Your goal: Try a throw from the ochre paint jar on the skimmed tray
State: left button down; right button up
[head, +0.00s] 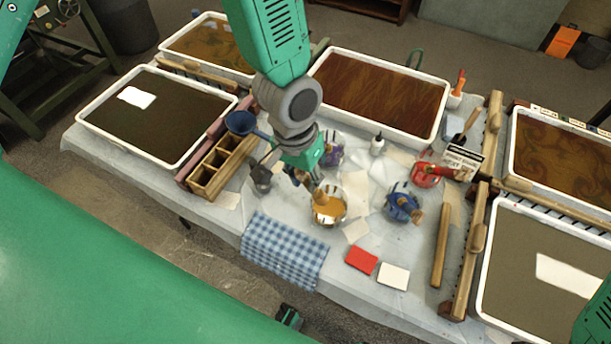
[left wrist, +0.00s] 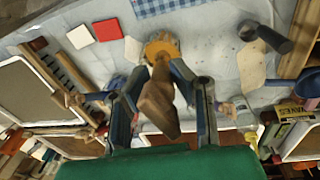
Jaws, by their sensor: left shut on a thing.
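The ochre paint jar (head: 328,205) stands on the covered table, also at the top of the left wrist view (left wrist: 161,47). My left gripper (head: 304,178) is just behind it, shut on a brown wooden handle (left wrist: 158,100) that points to the jar. Whether the tool's lower end is in the paint is hidden. Two plain dark trays each have a white sheet: the left front tray (head: 110,132) and the right front tray (head: 487,275). I cannot tell which is the skimmed one. My right gripper is not in view.
Blue (head: 400,207), red (head: 424,174) and purple (head: 331,153) jars stand close by. A checked cloth (head: 285,250) hangs at the front edge. Wooden rakes (head: 462,270) lie right.

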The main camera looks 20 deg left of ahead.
aim_at(305, 173)
pick_arm(q)
notch_tip(305, 173, up, 4)
jog(key=p, duration=0.4)
dwell(0.7)
